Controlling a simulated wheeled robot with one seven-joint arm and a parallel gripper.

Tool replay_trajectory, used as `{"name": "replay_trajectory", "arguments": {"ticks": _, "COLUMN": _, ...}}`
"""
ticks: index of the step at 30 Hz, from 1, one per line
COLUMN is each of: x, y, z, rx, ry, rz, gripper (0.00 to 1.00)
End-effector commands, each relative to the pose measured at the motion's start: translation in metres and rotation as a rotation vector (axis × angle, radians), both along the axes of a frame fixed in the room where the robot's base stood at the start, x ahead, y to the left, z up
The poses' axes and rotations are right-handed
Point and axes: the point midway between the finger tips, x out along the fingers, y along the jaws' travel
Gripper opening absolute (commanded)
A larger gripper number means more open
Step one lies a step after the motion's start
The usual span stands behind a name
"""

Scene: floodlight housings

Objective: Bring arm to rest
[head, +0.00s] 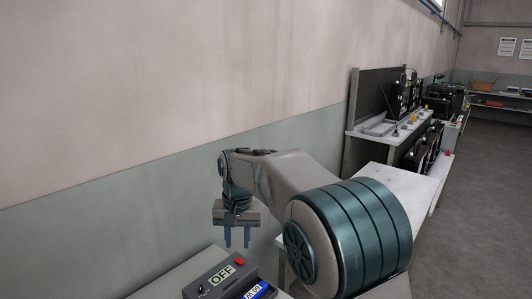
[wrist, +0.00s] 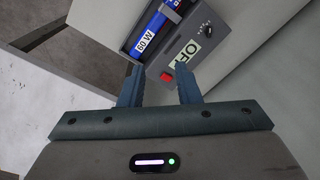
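My gripper (head: 237,238) hangs pointing down above the near table in the head view, close to a grey box with an "OFF" label. In the wrist view its two blue-green fingers (wrist: 160,88) stand apart with nothing between them. My arm reaches out from the lower right and bends down at the wrist. The fingertips appear above the box, and I cannot tell the exact gap.
The grey box (head: 206,280) has a red button and a blue "60 W" piece (wrist: 152,30) in its tray. A white table (head: 400,183) and a workbench (head: 393,138) with dark equipment stand along the wall. The floor (head: 490,190) at right is clear.

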Motion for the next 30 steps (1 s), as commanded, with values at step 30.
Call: {"name": "replay_trajectory", "arguments": {"ticks": 30, "x": -0.247, "y": -0.229, "z": -0.021, "rx": -0.042, "ry": -0.208, "rz": -0.037, "gripper": 0.30}}
